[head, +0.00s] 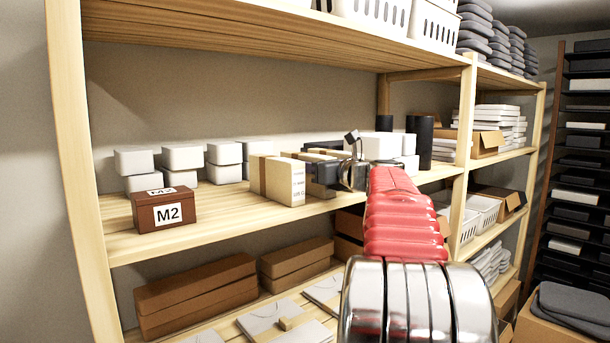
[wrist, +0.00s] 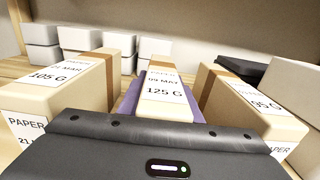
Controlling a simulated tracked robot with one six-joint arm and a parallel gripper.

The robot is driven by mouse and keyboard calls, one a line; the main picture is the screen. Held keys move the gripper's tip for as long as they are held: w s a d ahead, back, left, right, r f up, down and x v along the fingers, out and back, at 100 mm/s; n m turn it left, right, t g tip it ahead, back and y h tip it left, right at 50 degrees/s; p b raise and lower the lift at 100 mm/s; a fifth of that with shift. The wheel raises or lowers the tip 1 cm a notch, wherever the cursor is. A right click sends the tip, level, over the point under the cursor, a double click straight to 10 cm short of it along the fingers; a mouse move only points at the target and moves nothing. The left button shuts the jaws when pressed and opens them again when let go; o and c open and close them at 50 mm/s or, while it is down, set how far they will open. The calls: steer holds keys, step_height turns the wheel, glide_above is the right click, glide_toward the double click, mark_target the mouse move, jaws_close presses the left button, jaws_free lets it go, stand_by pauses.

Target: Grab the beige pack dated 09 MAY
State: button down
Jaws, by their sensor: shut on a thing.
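The beige pack dated 09 MAY (wrist: 165,98) stands in the middle of the wrist view, with a brown band and a white label reading PAPER, 09 MAY, 125 G. My gripper (wrist: 163,106) is shut on it, with a purple finger showing along each side. Its lower part is hidden behind the dark gripper body. In the head view my gripper (head: 322,177) is at the middle shelf among the packs, and the held pack is mostly hidden there.
A similar 105 G pack (wrist: 62,90) stands close on the left, and a 95 G pack (wrist: 245,105) on the right. White boxes (head: 183,157) stand behind. A brown M2 box (head: 164,210) sits at the shelf's front left. The upper shelf (head: 250,35) spans overhead.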

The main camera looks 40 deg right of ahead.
steer(key=shift+r, duration=0.1)
steer(key=shift+r, duration=4.95)
steer(key=shift+s, duration=0.1)
